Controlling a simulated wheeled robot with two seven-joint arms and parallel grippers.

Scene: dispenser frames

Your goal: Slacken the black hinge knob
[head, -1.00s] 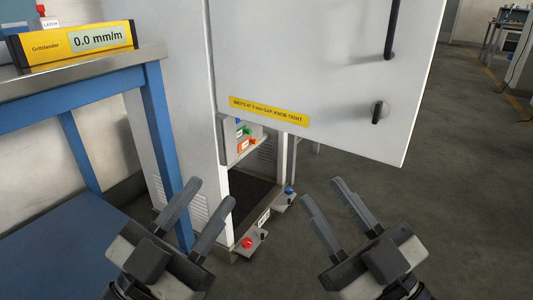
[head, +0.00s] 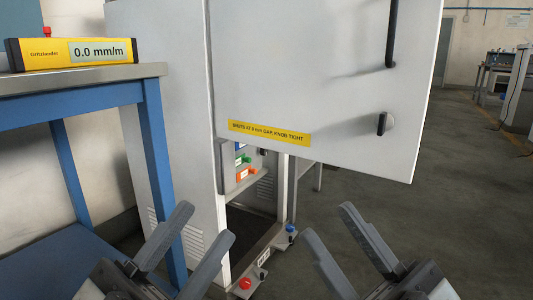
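A white cabinet (head: 160,120) stands ahead with its white door (head: 300,70) open. A small black knob (head: 382,124) on a round grey base sits on the door's right part, below a long black handle (head: 391,40). I cannot tell whether this is the hinge knob; no other black knob is clearly visible. My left gripper (head: 207,221) is open and empty, low in front of the cabinet. My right gripper (head: 328,220) is open and empty, below the door's lower edge. Neither touches the knob or door.
A blue bench (head: 110,95) at left carries a yellow level reading 0.0 mm/m (head: 75,52). A yellow label (head: 270,132) on the door mentions the knob tight. A red button (head: 245,283) and a blue one (head: 290,228) sit low at the cabinet's base.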

